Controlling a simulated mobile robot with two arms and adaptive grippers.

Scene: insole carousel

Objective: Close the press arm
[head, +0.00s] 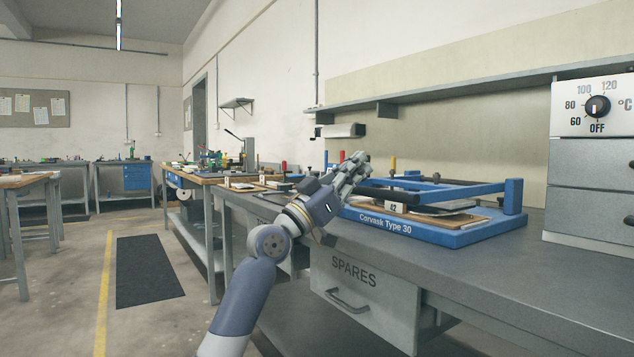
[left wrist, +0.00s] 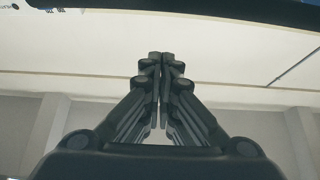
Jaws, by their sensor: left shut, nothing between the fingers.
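The blue press (head: 462,237), marked "Corvask Type 30", stands on the grey workbench in the head view. Its blue press arm (head: 445,188) lies low and roughly level over the base, with a dark bar toward its left end. A tray with a dark flat piece (head: 445,207) and a small tag "42" sits under it. My left gripper (head: 362,163) is at the left end of the press, in front of part of it. Its fingers are together and empty in the left wrist view (left wrist: 160,58). Whether it touches the press arm cannot be told. My right gripper is not in view.
An oven-like box with a dial (head: 597,107) stands at the right of the bench. A shelf (head: 440,94) runs along the wall above the press. A drawer marked "SPARES" (head: 362,296) is below the bench top. The bench front right (head: 540,290) is clear.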

